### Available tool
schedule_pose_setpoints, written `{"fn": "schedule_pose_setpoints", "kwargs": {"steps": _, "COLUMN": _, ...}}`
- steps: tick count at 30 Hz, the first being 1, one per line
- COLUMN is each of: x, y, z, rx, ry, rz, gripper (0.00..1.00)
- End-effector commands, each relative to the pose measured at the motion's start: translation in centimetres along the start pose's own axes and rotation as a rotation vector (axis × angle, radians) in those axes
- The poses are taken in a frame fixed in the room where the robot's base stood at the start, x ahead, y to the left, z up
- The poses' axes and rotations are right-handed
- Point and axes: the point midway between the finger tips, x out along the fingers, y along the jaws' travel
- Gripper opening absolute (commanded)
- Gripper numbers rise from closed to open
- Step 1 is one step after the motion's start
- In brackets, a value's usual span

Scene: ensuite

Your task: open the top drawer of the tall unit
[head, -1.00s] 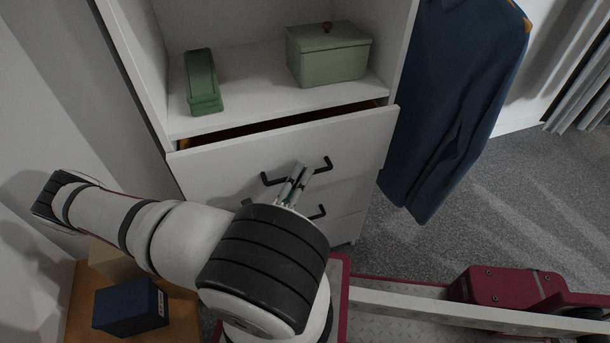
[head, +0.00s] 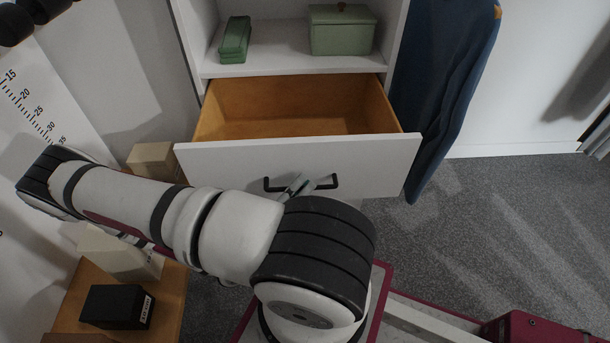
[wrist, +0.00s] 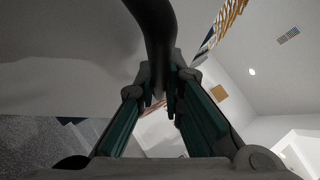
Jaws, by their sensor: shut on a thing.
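The white tall unit (head: 188,50) stands ahead of me. Its top drawer (head: 230,165) is pulled well out, and its bare wooden inside shows; it looks empty. A black bar handle (head: 326,184) sits on the drawer front. My gripper (head: 297,186) is at the middle of this handle, and my arm partly hides the lower front. In the wrist view the dark handle (wrist: 155,35) runs down between the fingers of my gripper (wrist: 163,95), which are shut on it.
A long green box (head: 235,40) and a lidded green box (head: 342,32) stand on the shelf above the drawer. A blue garment (head: 440,90) hangs at the right. A wooden stand with a black box (head: 117,306) is at lower left.

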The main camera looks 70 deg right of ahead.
Motion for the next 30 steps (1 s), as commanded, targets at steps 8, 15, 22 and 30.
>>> {"fn": "schedule_pose_setpoints", "kwargs": {"steps": 8, "x": -1.3, "y": -1.0, "z": -1.1, "rx": 0.002, "ry": -0.005, "rz": 0.005, "gripper": 0.00}}
{"fn": "schedule_pose_setpoints", "kwargs": {"steps": 15, "x": -1.4, "y": -1.1, "z": -1.3, "rx": 0.003, "ry": -0.003, "rz": 0.004, "gripper": 0.00}}
{"fn": "schedule_pose_setpoints", "kwargs": {"steps": 22, "x": -1.4, "y": -1.1, "z": -1.3, "rx": 0.004, "ry": -0.003, "rz": 0.005, "gripper": 0.16}}
{"fn": "schedule_pose_setpoints", "kwargs": {"steps": 30, "x": -1.4, "y": -1.2, "z": -1.3, "rx": 0.002, "ry": -0.002, "rz": 0.002, "gripper": 0.18}}
